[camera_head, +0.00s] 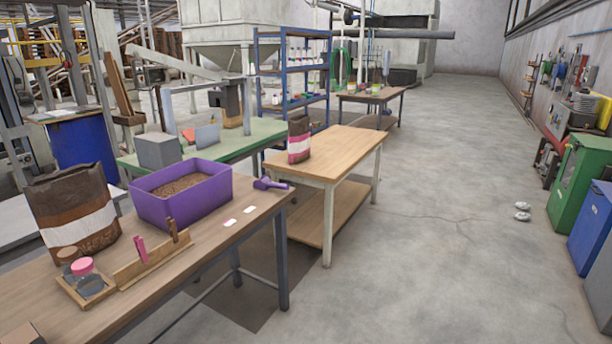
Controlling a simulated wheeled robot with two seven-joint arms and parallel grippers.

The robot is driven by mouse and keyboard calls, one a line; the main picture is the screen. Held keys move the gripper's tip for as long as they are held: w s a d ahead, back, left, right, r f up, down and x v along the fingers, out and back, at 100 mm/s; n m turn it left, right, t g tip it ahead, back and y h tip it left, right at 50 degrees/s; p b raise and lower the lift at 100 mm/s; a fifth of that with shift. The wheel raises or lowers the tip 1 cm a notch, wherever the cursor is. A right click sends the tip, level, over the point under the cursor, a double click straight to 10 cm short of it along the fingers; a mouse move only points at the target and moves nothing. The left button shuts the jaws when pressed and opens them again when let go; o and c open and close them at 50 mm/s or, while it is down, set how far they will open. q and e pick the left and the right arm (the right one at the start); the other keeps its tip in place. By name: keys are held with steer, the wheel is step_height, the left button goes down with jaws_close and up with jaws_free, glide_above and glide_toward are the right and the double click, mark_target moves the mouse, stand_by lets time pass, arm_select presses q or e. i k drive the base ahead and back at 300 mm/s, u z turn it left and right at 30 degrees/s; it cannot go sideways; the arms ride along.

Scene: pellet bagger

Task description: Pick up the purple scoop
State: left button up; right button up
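The purple scoop (270,184) lies on the near wooden table (190,262), close to its far right corner. It sits just right of the purple bin (182,200), apart from it or nearly so; I cannot tell if they touch. Its round end points left and its narrower end points right. Neither of my grippers is in the head view.
The bin holds brown pellets. A large brown bag (75,212) stands left of it. A wooden tray with jars (85,280) and a wooden rack (150,262) lie in front. Two white cards (230,223) lie near the scoop.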

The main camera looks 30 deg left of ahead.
mark_target(265, 182)
steer(key=u, duration=0.1)
steer(key=i, duration=2)
steer(key=u, duration=1.65)
steer(key=i, duration=1.1)
steer(key=u, duration=1)
